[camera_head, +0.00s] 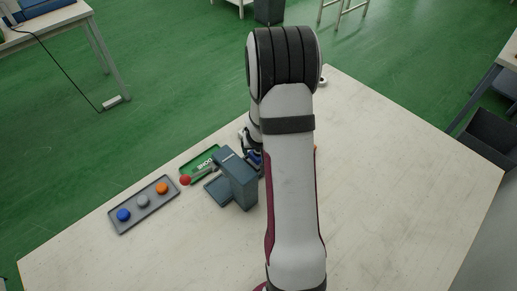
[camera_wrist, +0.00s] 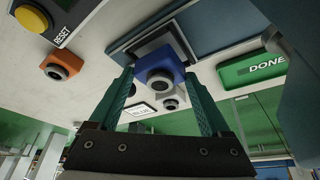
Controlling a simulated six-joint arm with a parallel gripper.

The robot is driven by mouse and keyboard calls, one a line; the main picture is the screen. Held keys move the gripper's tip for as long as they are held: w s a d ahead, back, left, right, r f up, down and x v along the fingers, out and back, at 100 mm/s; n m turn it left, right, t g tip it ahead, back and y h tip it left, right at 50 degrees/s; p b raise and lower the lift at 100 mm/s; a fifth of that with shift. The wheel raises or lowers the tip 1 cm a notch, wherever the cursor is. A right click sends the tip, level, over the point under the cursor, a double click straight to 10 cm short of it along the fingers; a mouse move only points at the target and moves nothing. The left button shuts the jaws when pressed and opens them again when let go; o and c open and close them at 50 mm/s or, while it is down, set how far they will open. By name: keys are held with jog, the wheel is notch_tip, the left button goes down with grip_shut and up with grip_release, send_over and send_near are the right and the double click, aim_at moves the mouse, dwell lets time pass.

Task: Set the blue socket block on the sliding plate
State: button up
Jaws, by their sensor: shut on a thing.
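The blue socket block (camera_wrist: 160,66), with a dark round socket in its face, is between the fingertips of my gripper (camera_wrist: 161,76) in the wrist view. My gripper is shut on it. In the head view my arm hides most of the gripper; a bit of blue (camera_head: 255,158) shows beside the blue-grey press. The sliding plate seems to be the blue-grey plate with a dark, pale-edged recess (camera_wrist: 184,37), just beyond the block in the wrist view. The block overlaps its near edge in the picture; I cannot tell if they touch.
The blue-grey press (camera_head: 238,182) has a red-knobbed lever (camera_head: 186,180). A green DONE tray (camera_head: 188,172) lies behind it. A grey tray (camera_head: 128,225) holds blue, grey and orange round pieces. An orange block (camera_wrist: 65,64), a white block (camera_wrist: 172,99) and a yellow RESET button (camera_wrist: 32,18) are nearby.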

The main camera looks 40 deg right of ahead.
dwell(0.3)
jog(key=o, duration=1.2)
